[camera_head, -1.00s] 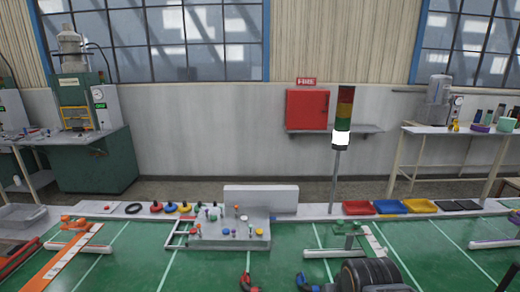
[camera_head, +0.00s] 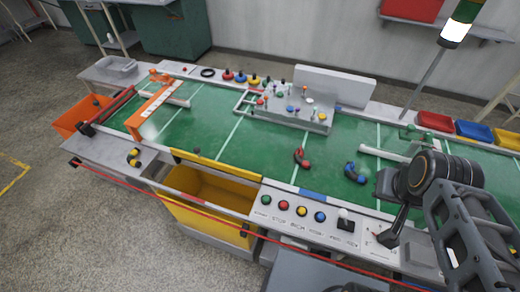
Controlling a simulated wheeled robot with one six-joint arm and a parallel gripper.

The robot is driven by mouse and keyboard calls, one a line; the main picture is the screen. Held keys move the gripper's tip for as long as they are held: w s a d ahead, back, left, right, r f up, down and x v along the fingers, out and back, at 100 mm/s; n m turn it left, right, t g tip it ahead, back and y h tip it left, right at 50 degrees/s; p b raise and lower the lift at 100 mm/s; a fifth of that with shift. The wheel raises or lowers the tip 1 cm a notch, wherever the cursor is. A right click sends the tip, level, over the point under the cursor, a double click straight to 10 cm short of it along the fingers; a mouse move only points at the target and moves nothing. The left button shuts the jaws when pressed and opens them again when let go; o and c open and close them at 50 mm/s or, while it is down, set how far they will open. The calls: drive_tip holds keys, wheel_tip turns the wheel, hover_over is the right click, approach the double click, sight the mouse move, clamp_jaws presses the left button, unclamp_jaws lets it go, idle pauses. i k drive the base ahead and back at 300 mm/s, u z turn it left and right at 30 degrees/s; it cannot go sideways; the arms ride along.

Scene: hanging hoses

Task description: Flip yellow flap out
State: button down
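A long yellow flap (camera_head: 225,170) lies along the front edge of the green table, with a small dark knob (camera_head: 197,152) at its back edge. Below it, a yellow bin (camera_head: 205,222) is set into the table's front, its open inside visible. My arm reaches in from the lower right, well to the right of the flap and apart from it. My gripper (camera_head: 388,236) seems to be the dark end hanging below the black joint; its fingers are not clear. It touches nothing yellow.
A red cord (camera_head: 165,188) runs along the front. A panel with colored buttons (camera_head: 284,206) is right of the bin. An orange gate (camera_head: 155,105) stands left.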

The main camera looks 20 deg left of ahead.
sight(234, 171)
drive_tip(key=u, duration=0.45)
drive_tip(key=k, duration=1)
drive_tip(key=u, duration=0.5)
drive_tip(key=i, duration=0.6)
drive_tip(key=u, duration=1.1)
drive_tip(key=k, duration=0.6)
drive_tip(key=u, duration=0.2)
drive_tip(key=i, duration=1.1)
drive_tip(key=u, duration=0.75)
